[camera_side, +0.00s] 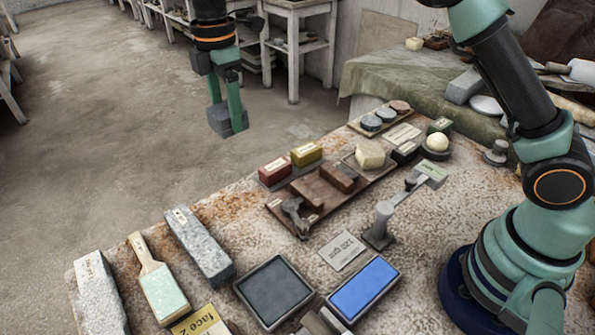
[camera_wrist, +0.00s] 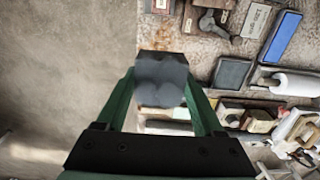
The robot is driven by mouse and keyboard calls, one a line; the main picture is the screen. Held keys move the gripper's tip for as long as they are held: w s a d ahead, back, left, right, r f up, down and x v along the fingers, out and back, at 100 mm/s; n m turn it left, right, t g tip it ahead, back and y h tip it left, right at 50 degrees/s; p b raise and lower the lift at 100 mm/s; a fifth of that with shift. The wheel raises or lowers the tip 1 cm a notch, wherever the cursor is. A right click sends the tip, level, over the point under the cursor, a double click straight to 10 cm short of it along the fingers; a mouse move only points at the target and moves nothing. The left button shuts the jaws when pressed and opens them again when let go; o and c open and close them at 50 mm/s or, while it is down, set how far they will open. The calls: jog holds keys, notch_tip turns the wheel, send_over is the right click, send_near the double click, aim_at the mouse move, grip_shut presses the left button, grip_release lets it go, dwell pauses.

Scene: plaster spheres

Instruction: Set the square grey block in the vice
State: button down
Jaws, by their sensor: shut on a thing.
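My gripper (camera_side: 227,106) is shut on the square grey block (camera_side: 232,124) and holds it in the air, over or near the far left edge of the worktable. In the wrist view the grey block (camera_wrist: 160,68) sits between my two green fingers, and its lower part looks rounded or lumpy. The wooden vice (camera_side: 313,193) stands on the table, right of and lower than the block in the side view. It has brown wooden jaws and a dark metal screw part at its near end. The block is apart from the vice.
A red block (camera_side: 274,173) and a yellow block (camera_side: 306,154) stand beside the vice. A cream block (camera_side: 370,155), a metal stand (camera_side: 380,222), a dark tray (camera_side: 274,292) and a blue tray (camera_side: 363,288) are also on the table. Open floor lies left of the table.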

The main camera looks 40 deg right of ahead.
jog(key=s+d+f, duration=0.4)
jog(key=d, duration=0.4)
send_over(321, 192)
notch_tip(321, 192, down, 4)
jog(key=shift+f, duration=0.2)
jog(key=shift+f, duration=0.1)
jog(key=shift+f, duration=2.7)
jog(key=shift+w+f, duration=0.1)
jog(key=shift+f, duration=2.05)
grip_release()
jog(key=shift+r, duration=1.95)
